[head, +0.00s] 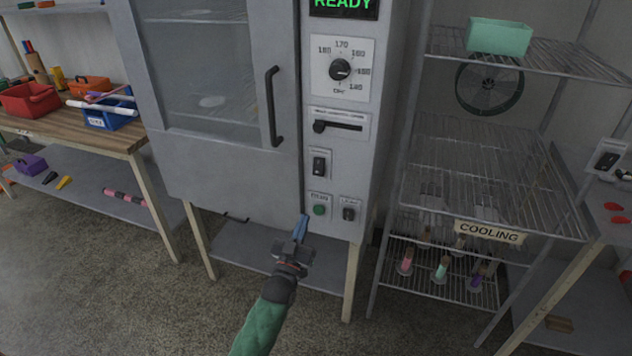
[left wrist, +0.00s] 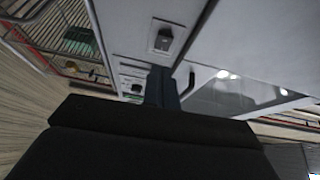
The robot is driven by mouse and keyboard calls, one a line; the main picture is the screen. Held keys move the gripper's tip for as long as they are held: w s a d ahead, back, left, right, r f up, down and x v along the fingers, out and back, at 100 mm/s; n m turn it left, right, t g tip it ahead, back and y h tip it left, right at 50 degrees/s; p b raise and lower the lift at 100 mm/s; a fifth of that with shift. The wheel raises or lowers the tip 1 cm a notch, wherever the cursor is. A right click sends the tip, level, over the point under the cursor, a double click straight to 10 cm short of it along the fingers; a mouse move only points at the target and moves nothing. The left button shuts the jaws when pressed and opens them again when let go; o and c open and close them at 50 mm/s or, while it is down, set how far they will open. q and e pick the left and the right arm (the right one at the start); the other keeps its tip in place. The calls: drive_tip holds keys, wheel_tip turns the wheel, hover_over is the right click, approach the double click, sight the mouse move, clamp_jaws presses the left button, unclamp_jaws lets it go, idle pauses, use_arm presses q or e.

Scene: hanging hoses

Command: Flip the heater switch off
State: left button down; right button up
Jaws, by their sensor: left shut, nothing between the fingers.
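The oven's front panel has a black rocker switch (head: 318,165) in a pale plate below the lever. Its label is too small to read, and I cannot tell whether it is on or off. Below it are a green button (head: 319,210) and a smaller dark switch (head: 348,213). My left gripper (head: 302,226) is shut and empty, with its blue fingers pointing up in front of the panel's lower left, below the rocker. In the left wrist view, the fingers (left wrist: 161,86) show near a dark switch (left wrist: 163,40); I cannot tell which one. My right gripper is not in view.
A dial (head: 340,69) and a lever (head: 338,126) are higher on the panel, under a green READY display (head: 343,5). The door handle (head: 273,106) juts out left of it. A wire cooling rack (head: 489,232) stands right, a workbench (head: 80,130) left.

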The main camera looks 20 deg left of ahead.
sight(319, 169)
use_arm(q)
drive_tip(key=shift+s+a+r+t, duration=0.1)
drive_tip(key=shift+s+r+t, duration=0.2)
drive_tip(key=shift+r, duration=0.1)
drive_tip(key=shift+s+a+r+t, duration=0.1)
drive_tip(key=shift+s+r+t, duration=0.05)
drive_tip(key=shift+r+t, duration=0.2)
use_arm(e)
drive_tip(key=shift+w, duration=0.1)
use_arm(q)
drive_tip(key=shift+r, duration=0.1)
